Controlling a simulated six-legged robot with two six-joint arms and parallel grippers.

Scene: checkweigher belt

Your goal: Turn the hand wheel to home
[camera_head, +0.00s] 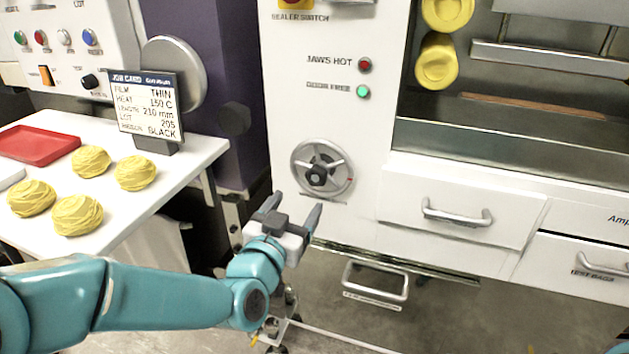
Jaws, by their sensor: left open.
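The hand wheel (322,168) is a grey metal disc with spokes and a dark knob at its middle, on the white machine front. A small red mark shows near its right rim. My left gripper (293,207) is open and empty, below and slightly left of the wheel, with its fingers pointing up toward it. It appears apart from the wheel. My right gripper is not in view.
A white table (205,150) at left holds several yellow noodle nests (78,215), a red tray (38,145) and a job card (147,105). Drawers with handles (457,213) are right of the wheel. A lower handle (375,282) juts out below.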

